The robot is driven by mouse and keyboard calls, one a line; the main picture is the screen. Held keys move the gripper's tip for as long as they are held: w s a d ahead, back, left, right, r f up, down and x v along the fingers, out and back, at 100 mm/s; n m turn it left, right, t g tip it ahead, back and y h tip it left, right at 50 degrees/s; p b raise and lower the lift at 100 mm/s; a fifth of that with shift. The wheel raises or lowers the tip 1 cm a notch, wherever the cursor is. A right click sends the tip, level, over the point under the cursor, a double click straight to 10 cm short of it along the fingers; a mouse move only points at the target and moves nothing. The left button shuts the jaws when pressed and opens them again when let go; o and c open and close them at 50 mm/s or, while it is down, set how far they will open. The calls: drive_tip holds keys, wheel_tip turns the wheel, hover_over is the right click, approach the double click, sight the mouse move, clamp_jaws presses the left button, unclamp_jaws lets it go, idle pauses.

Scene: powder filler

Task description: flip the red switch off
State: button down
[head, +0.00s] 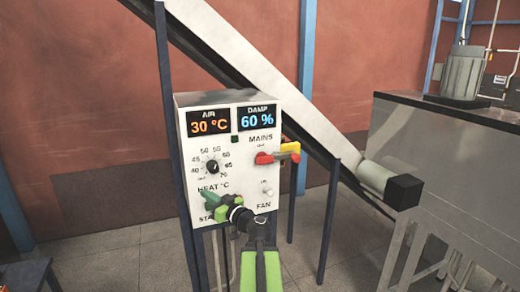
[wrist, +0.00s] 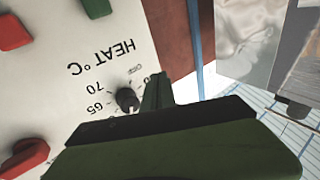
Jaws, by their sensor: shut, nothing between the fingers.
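A white control box (head: 228,160) faces me in the head view. A red piece at the lower left of the wrist view (wrist: 25,158) looks like the same switch. My gripper (head: 207,196), green and black, is shut and empty. It is in front of the box's lower left, below and left of the red switch, and apart from it. In the wrist view the gripper (wrist: 158,90) shows beside the heat dial (wrist: 127,100). Contact with the panel cannot be told.
A small fan switch (head: 267,191) is below the red switch. A green button (wrist: 97,8) and another red button (wrist: 15,32) show on the panel. A sloping conveyor (head: 270,80) passes behind the box. A grey metal tank (head: 440,150) stands right. Open floor lies left.

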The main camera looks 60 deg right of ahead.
drive_tip(key=s+d+r+m+h+p, duration=0.1)
drive_tip(key=s+d+r+h, duration=0.3)
drive_tip(key=s+d, duration=0.4)
drive_tip(key=s+d+r+m+g+h+p, duration=0.1)
drive_tip(key=s+d+r+m+h, duration=0.3)
drive_tip(key=s+d+h, duration=0.2)
drive_tip(key=s+d, duration=0.1)
drive_tip(key=s, duration=0.1)
drive_tip(key=shift+s+d+r, duration=0.3)
drive_tip(key=shift+s+d, duration=0.1)
drive_tip(key=shift+w, duration=0.1)
wheel_tip(320, 180, up, 4)
drive_tip(key=p, duration=0.4)
hover_over(261, 160)
drive_tip(key=s+a, duration=0.1)
drive_tip(key=a, duration=0.1)
wheel_tip(261, 160, down, 4)
drive_tip(key=b, duration=0.4)
drive_tip(key=shift+d+f, duration=0.1)
drive_tip(key=shift+f, duration=0.1)
drive_tip(key=shift+s+f+b, duration=0.1)
drive_tip(key=shift+f+b, duration=0.15)
drive_tip(key=shift+b, duration=0.25)
drive_tip(key=shift+r, duration=0.1)
